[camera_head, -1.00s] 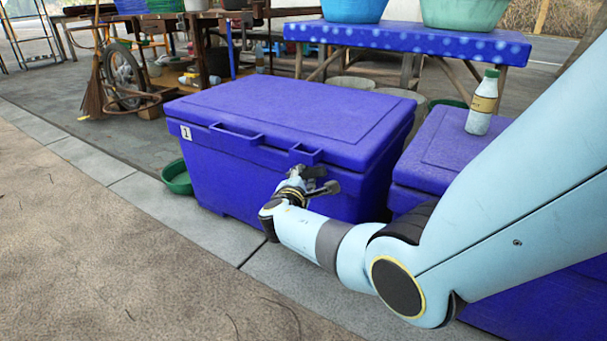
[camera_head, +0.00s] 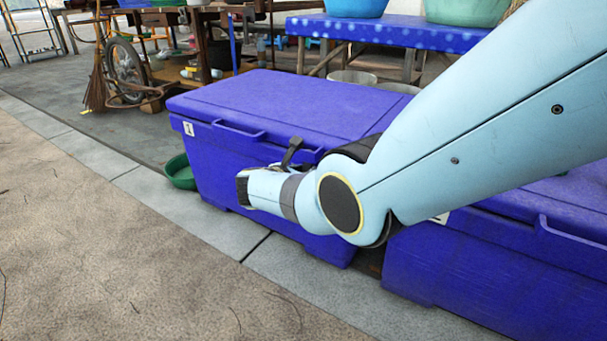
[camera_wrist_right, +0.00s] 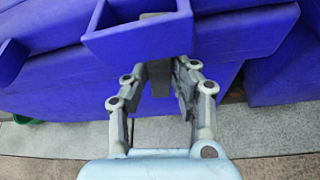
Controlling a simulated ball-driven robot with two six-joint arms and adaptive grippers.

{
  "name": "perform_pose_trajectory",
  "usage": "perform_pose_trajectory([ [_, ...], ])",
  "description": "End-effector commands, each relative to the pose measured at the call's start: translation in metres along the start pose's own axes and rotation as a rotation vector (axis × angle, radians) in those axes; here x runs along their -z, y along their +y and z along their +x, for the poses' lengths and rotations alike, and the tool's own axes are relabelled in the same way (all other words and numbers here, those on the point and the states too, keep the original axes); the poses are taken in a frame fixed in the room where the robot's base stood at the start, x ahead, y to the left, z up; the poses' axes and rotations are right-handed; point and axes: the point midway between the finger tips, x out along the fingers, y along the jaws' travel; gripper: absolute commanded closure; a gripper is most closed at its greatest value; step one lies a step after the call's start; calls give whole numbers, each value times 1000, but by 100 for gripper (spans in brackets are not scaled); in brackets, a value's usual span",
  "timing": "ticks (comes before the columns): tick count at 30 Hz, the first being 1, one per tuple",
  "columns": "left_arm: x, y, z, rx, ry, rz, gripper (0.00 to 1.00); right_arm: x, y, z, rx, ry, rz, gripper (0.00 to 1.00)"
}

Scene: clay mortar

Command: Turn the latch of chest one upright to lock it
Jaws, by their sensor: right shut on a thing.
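Chest one (camera_head: 265,105) is a closed blue chest with a "1" label (camera_head: 189,128) on its left front corner. My right arm reaches across its front in the head view, hiding the right part of the front and most of my gripper. In the right wrist view my right gripper (camera_wrist_right: 157,88) has its fingers on either side of a grey latch (camera_wrist_right: 159,74), shut on it, just under a blue box-shaped handle (camera_wrist_right: 140,36). The latch's exact angle is hard to tell. A dark piece sticks up above my wrist in the head view; I cannot tell what it is. My left gripper is not in view.
A second blue chest (camera_head: 450,275) stands close at the right, partly behind my arm. A green bowl (camera_head: 180,172) sits on the ground left of chest one. A blue table (camera_head: 390,34) stands behind. The pavement (camera_head: 120,250) in front is clear.

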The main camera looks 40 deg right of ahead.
Motion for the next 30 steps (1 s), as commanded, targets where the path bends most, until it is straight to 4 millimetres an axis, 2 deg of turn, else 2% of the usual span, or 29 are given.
perform_pose_trajectory([
  [12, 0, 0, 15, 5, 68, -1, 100, 2, 1, 0, 72, 2, -174, 100],
  [29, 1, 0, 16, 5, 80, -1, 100, 2, 1, 0, 80, 2, -198, 100],
  [30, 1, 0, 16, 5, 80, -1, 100, 2, 1, 0, 80, 2, -198, 69],
])
